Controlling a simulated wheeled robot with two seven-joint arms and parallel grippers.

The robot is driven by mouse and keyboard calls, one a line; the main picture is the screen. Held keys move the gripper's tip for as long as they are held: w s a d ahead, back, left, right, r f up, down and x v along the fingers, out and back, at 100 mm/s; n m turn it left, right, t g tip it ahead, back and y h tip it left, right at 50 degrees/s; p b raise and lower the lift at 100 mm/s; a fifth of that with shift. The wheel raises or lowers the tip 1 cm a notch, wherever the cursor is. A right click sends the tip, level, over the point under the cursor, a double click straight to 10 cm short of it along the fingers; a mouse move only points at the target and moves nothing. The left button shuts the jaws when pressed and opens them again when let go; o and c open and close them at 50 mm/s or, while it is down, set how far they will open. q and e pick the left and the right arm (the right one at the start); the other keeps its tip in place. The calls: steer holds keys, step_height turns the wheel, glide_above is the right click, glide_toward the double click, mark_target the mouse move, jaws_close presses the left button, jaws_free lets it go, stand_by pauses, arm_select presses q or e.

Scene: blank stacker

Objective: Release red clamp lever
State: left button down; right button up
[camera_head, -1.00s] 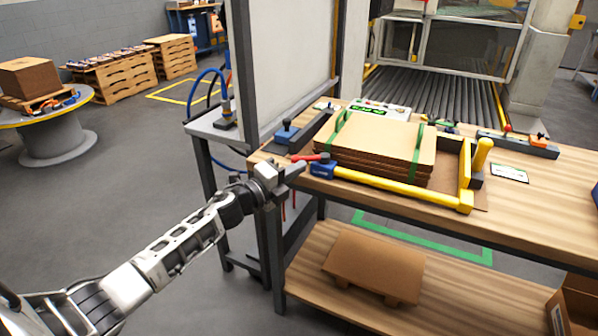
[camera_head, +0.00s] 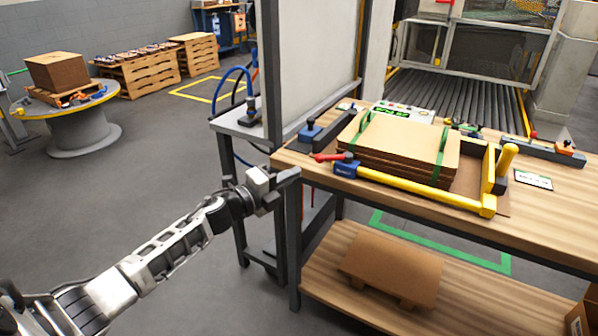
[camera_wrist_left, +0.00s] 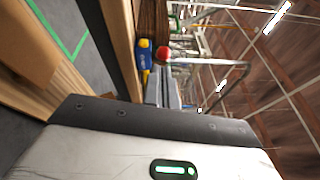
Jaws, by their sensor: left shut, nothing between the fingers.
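The red clamp lever (camera_head: 330,157) lies roughly level on top of the blue clamp body (camera_head: 345,168), at the near left corner of the workbench. The clamp sits at the left end of a yellow bar (camera_head: 415,190) along a stack of brown boards (camera_head: 400,140). My left gripper (camera_head: 292,177) is shut and empty, left of the lever and slightly lower in the picture, with a gap between them. In the left wrist view the lever's red round end (camera_wrist_left: 162,54) and the blue body (camera_wrist_left: 145,50) show beyond the fingers (camera_wrist_left: 165,90). My right gripper is not in view.
The wooden workbench (camera_head: 545,215) has a lower shelf holding a small brown pallet-like stack (camera_head: 390,265). A grey side table (camera_head: 238,127) and an upright pale panel (camera_head: 315,60) stand behind my left gripper. Open floor lies to the left.

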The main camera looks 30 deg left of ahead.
arm_select(q)
steer(key=v, duration=0.2)
steer(key=shift+s+a, duration=0.1)
steer(key=shift+s, duration=0.15)
steer(key=s+d+f+n+g+y, duration=0.1)
steer(key=s+d+f+n, duration=0.3)
steer(key=s, duration=0.5)
steer(key=s+d+f+n+g+y+p, duration=0.1)
steer(key=s+d+f+n+g, duration=0.2)
steer(key=s+d+f+n, duration=0.2)
steer(key=s+d+f+n+g+y, duration=0.1)
steer(key=s+d+f+n, duration=0.3)
steer(key=s+d+n, duration=0.6)
steer(key=s+n+g, duration=0.1)
steer(key=s+n, duration=0.1)
steer(key=n, duration=0.1)
steer(key=shift+s+f+n+g+p, duration=0.25)
steer(key=shift+s+n+g+p, duration=0.05)
steer(key=shift+s, duration=0.1)
